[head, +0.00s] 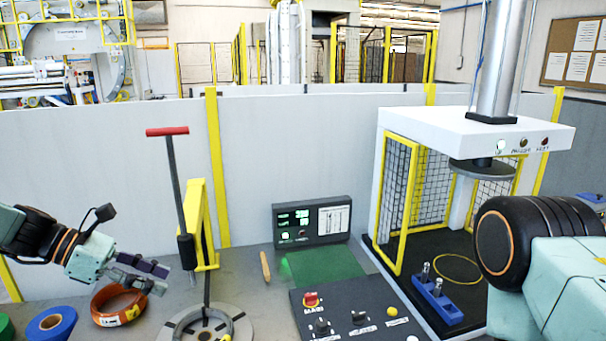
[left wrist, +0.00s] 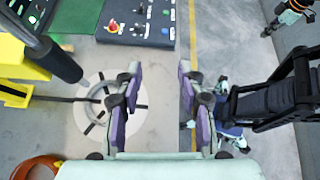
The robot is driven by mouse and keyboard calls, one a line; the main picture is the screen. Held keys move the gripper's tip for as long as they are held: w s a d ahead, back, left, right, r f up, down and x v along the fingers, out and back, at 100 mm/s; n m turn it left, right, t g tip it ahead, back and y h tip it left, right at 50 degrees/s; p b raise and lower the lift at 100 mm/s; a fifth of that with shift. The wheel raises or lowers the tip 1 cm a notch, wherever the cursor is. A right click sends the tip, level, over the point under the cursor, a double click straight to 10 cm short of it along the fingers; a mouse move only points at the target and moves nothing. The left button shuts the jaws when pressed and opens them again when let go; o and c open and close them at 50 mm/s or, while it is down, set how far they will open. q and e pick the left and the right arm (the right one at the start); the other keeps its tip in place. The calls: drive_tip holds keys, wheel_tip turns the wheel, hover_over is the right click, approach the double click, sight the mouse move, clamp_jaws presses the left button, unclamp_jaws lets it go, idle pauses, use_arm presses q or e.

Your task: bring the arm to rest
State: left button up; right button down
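My left gripper (head: 150,277) hangs at the left of the head view, above and just right of an orange coil (head: 104,294). In the left wrist view, my left gripper (left wrist: 160,70) has its purple-padded fingers spread wide apart with nothing between them. The coil's orange edge (left wrist: 36,166) shows in the lower left corner there, away from the fingers. My right arm fills the right side of the head view; its gripper cannot be made out.
A round turntable (head: 206,326) with a grey ring and a yellow stand (head: 203,220) with a red-handled lever are right of my left gripper. A blue tape roll (head: 50,323), control panel (head: 345,318) and caged press (head: 450,130) are nearby. A wooden stick (head: 265,267) lies behind.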

use_arm(q)
drive_tip(key=s+d+f+m+g+y, duration=0.2)
drive_tip(key=s+f+m+y, duration=0.2)
drive_tip(key=s+f, duration=0.55)
drive_tip(key=s+d+f+m+g+y, duration=0.1)
drive_tip(key=s+f+m+y, duration=0.35)
drive_tip(key=f, duration=0.85)
drive_tip(key=s+d+f+m+y, duration=0.1)
drive_tip(key=s+f+m, duration=0.2)
drive_tip(key=s+m, duration=0.6)
drive_tip(key=s+d+f+m+y, duration=0.1)
drive_tip(key=s+f+m, duration=0.3)
drive_tip(key=s, duration=1)
wheel_tip(320, 180, down, 23)
drive_tip(key=b, duration=2.4)
drive_tip(key=shift+w+f+b, duration=0.15)
drive_tip(key=shift+w+b, duration=0.25)
drive_tip(key=shift+w, duration=0.05)
